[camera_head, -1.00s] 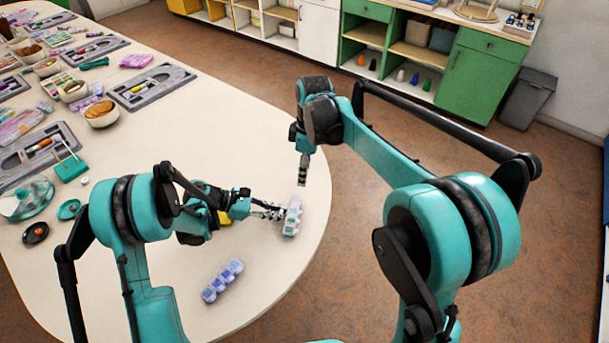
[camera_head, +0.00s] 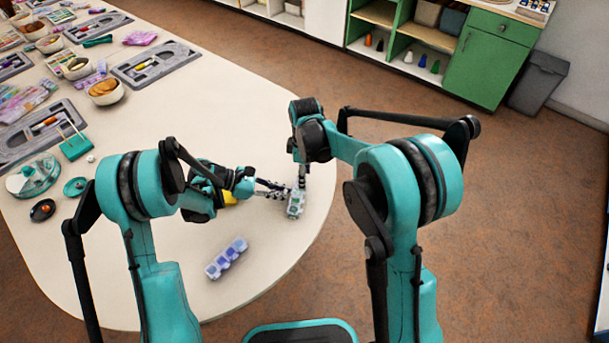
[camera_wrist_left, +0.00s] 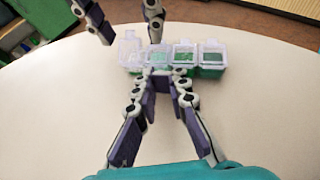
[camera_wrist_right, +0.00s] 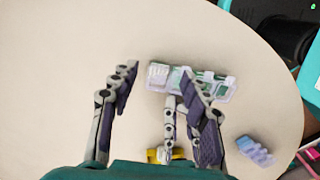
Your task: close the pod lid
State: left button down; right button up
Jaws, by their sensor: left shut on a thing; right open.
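A pod box (camera_head: 296,204) with several green compartments and clear lids lies near the table's rounded right end. In the left wrist view, the box (camera_wrist_left: 185,58) runs across the far side of my left fingers, and the clear lid at its left end (camera_wrist_left: 130,48) looks raised. My left gripper (camera_head: 282,190) is shut on the box's near side; its tips also show in the left wrist view (camera_wrist_left: 160,74). My right gripper (camera_wrist_right: 158,75) is open and points down over the box (camera_wrist_right: 190,80), its fingers apart. Contact between the right fingers and the lid cannot be told.
A second, blue-purple pod box (camera_head: 226,258) lies nearer on the table (camera_head: 180,290), clear of both grippers. A yellow thing (camera_wrist_right: 158,155) shows partly beneath my left arm. Grey trays (camera_head: 155,62) and bowls (camera_head: 104,91) stand at the far left. The table edge is close on the right.

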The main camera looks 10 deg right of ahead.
jog(key=shift+f, duration=0.1)
grip_shut()
jog(key=shift+s+d+f+y, duration=0.1)
jog(key=shift+d+f+y, duration=0.15)
jog(key=shift+y, duration=0.45)
grip_release()
notch_tip(320, 180, up, 12)
jog(key=d, duration=0.1)
jog(key=shift+s+d, duration=0.15)
jog(key=shift+d, duration=0.05)
